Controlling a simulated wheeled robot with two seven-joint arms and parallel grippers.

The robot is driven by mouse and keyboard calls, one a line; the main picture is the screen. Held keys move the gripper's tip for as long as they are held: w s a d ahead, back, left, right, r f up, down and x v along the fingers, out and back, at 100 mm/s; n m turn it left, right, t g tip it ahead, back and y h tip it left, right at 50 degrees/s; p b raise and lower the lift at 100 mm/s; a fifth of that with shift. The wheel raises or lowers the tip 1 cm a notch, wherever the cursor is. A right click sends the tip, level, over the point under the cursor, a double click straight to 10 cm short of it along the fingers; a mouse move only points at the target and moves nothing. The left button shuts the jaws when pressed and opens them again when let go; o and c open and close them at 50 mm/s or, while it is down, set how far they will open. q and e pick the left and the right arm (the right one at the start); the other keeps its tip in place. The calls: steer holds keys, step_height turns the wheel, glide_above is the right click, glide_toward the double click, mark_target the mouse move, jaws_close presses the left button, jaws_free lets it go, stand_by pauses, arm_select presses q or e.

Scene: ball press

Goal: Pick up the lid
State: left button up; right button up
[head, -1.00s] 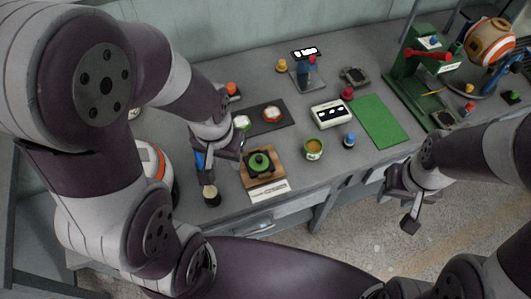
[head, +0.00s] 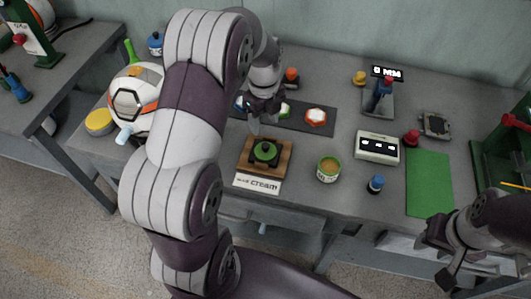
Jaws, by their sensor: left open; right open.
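The green lid (head: 265,152) with a dark knob sits on a square wooden board (head: 246,163) near the table's front edge. An open green-and-white tin (head: 328,169) with yellowish contents stands to the right of the board. My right gripper (head: 441,262) is open and empty, low at the right, off the table's front edge.
Behind the lid, a dark mat (head: 285,117) bears a red-and-white round piece (head: 316,116). A white box with dark windows (head: 377,148), a blue-capped bottle (head: 375,184) and a green mat (head: 429,182) are to the right. A white-and-orange ball-shaped machine (head: 134,97) stands left.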

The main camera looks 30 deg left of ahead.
mark_target(265, 145)
arm_select(q)
steer(key=f, duration=0.8)
steer(key=shift+s+d+f+p, duration=0.2)
steer(key=shift+s+d+p, duration=0.1)
steer(key=shift+s+d, duration=0.1)
steer(key=shift+w+f, duration=0.1)
steer(key=shift+f, duration=0.35)
jaws_close()
